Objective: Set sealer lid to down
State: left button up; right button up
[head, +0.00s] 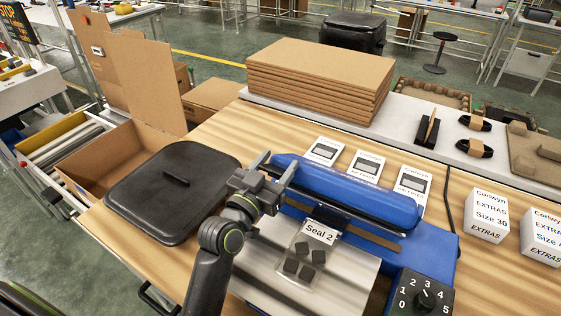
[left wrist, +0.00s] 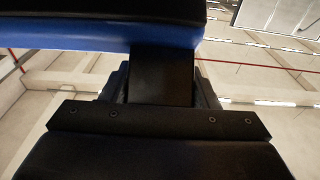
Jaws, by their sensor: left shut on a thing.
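The blue sealer (head: 437,248) stands on the wooden table, with its long blue lid (head: 345,190) raised at the back above the base. A clear bag with dark pieces, labelled "Seal 2" (head: 319,231), lies on the sealer's front plate under the lid. My left gripper (head: 272,172) is at the lid's left end and shut on it. My right gripper does not show.
A black covered bin (head: 173,190) stands left of the sealer, close to my left arm. A dial box (head: 424,295) is at the front right. White "EXTRAS" boxes (head: 487,217) stand at right.

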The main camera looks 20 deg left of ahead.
pick_arm(q)
jog(key=shift+f, duration=0.1)
jog(key=o, duration=1)
jog(key=shift+c, duration=0.2)
jog(key=o, duration=0.4)
jog(key=shift+s, duration=0.25)
jog(key=shift+w, duration=0.1)
jog(key=shift+r, duration=0.4)
notch_tip(320, 180, up, 9)
jog(key=shift+r+p, duration=0.2)
jog(key=shift+p, duration=0.95)
